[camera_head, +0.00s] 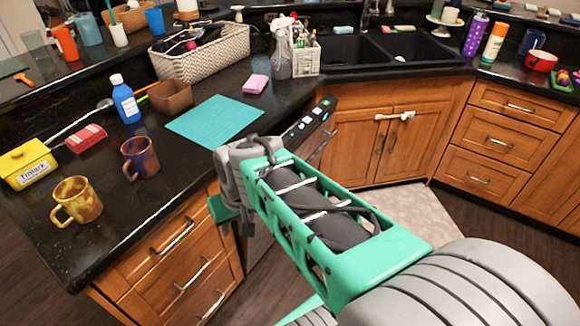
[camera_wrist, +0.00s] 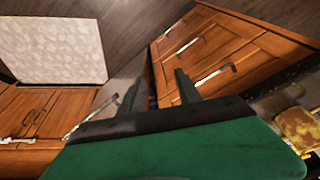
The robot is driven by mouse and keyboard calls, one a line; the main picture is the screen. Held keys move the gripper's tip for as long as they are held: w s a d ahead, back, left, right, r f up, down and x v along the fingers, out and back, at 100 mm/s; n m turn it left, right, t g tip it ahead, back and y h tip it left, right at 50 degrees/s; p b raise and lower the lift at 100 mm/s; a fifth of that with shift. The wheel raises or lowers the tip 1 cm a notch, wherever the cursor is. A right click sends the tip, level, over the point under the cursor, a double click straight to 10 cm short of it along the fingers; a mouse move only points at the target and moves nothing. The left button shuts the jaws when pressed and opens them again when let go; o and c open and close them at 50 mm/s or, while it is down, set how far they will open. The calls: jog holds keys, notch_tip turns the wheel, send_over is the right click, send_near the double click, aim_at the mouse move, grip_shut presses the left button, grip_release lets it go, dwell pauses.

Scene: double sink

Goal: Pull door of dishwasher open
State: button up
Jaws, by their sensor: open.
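The dishwasher is under the counter, left of the sink cabinet. Its dark control panel (camera_head: 310,118) with lit buttons shows in the head view. A strip of its grey front (camera_head: 262,243) shows beyond my arm, which hides most of the door. I cannot tell whether the door is fully closed. In the wrist view a bar handle (camera_wrist: 92,115) lies left of my fingers. My gripper (camera_head: 234,226) is in front of the counter, near the dishwasher's left side. In the wrist view my gripper (camera_wrist: 157,80) has its two fingers apart with nothing between them.
Wooden drawers (camera_head: 180,265) are close on the left, with bar handles. They also show in the wrist view (camera_wrist: 225,50). The counter above holds a teal mat (camera_head: 214,119), mugs and a blue bottle (camera_head: 125,100). A pale floor mat (camera_head: 398,210) lies before the sink cabinet.

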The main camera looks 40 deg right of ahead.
jog(key=w+d+f+m+y+b, duration=0.1)
jog(key=w+d+f+m+b, duration=0.4)
jog(key=d+f, duration=0.7)
jog(key=m+t+h+b, duration=0.2)
jog(key=m+t+b, duration=0.7)
jog(key=m+t, duration=0.4)
send_near(310, 161)
jog(key=w+f+n+t, duration=0.1)
jog(key=w+f, duration=0.1)
jog(key=w, duration=0.7)
jog(key=shift+w+d+f+b, duration=0.15)
jog(key=shift+w+f+b, duration=0.05)
jog(key=shift+w+b, duration=0.2)
jog(key=shift+w, duration=0.5)
